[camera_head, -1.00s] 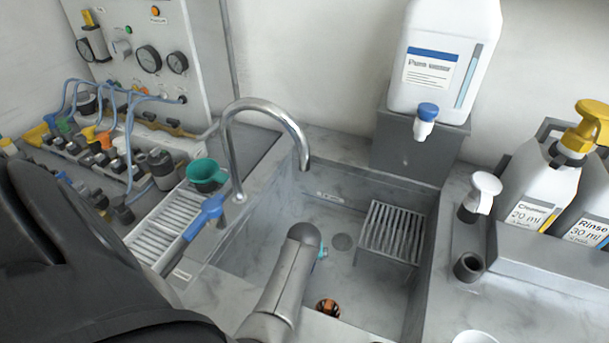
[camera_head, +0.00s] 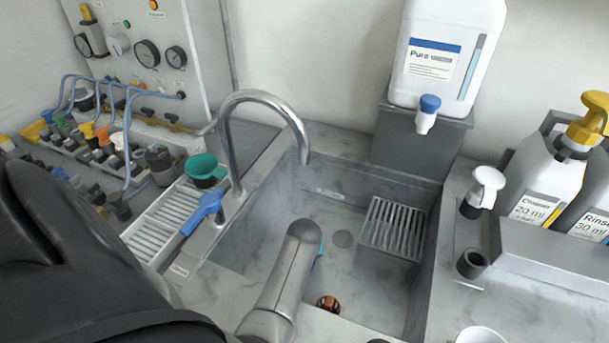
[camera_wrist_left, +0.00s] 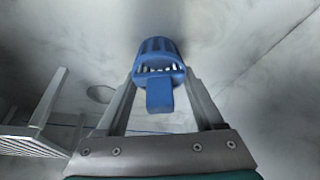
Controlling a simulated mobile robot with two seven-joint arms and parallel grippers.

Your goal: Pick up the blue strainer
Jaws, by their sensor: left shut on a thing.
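The blue strainer (camera_wrist_left: 158,70) shows in the left wrist view, a slotted blue cup with a flat tab towards the camera. My left gripper (camera_wrist_left: 163,82) is shut on it, with one finger on each side. In the head view my grey left arm reaches down into the sink (camera_head: 270,238), and its wrist hides the fingers and the strainer. Only a small blue-teal bit shows beside the wrist. I cannot tell how far the strainer is from the sink floor. My right gripper is not in view.
A grey slotted rack (camera_head: 392,228) stands in the sink's right part. A copper-coloured round piece (camera_head: 327,304) lies near the front. A white jug (camera_head: 449,55) stands behind.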

